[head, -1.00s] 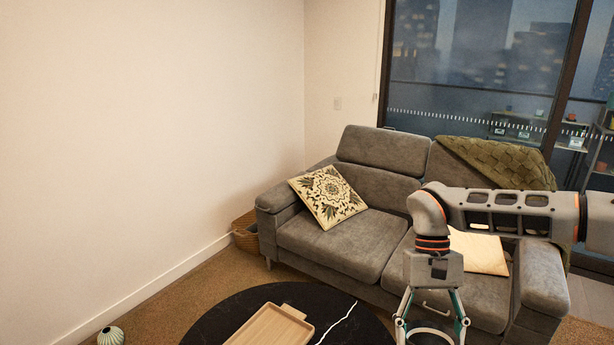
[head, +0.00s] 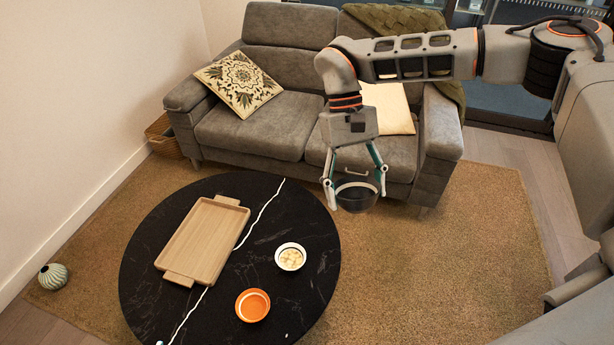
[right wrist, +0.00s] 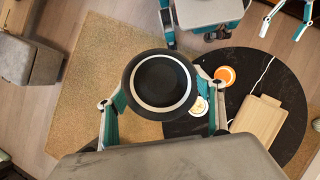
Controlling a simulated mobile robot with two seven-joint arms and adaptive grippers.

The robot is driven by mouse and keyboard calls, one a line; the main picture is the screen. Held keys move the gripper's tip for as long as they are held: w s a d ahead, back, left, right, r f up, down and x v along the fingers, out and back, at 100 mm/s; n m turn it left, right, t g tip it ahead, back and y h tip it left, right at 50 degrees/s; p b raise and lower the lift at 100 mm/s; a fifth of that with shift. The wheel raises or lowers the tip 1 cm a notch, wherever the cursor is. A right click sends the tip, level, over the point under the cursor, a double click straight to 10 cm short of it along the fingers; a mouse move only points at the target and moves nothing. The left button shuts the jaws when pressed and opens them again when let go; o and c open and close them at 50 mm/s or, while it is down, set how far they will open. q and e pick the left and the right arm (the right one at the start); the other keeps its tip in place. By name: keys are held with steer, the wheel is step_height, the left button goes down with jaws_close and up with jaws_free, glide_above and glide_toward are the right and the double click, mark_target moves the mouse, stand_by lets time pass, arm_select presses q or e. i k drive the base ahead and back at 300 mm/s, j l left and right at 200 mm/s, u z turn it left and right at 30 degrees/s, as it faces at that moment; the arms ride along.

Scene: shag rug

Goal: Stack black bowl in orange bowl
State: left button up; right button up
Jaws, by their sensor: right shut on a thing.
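The black bowl (head: 357,200) hangs in the air in the head view, between the couch and the table's right edge. My right gripper (head: 356,188) is shut on it, with its fingers at opposite sides of the rim. The right wrist view shows the black bowl (right wrist: 160,82) large, with a pale ring. The orange bowl (head: 253,305) sits upright on the black table's front part, below and left of the held bowl; it also shows in the right wrist view (right wrist: 225,75). My left gripper (right wrist: 284,28) shows partly at that view's top right, fingers apart.
A white bowl with pale pieces (head: 290,257) stands on the round black table (head: 150,240), behind and right of the orange bowl. A wooden tray (head: 205,240) lies on the table's left. A grey couch (head: 262,130) stands behind. The rug (head: 480,230) right of the table is clear.

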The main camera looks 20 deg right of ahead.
mark_target(255, 310)
steer(key=l, duration=0.45)
steer(key=l+u, duration=0.1)
steer(key=u, duration=0.3)
steer(key=l+u, duration=0.1)
steer(key=u, duration=0.3)
steer(key=l+u, duration=0.1)
steer(key=u, duration=0.3)
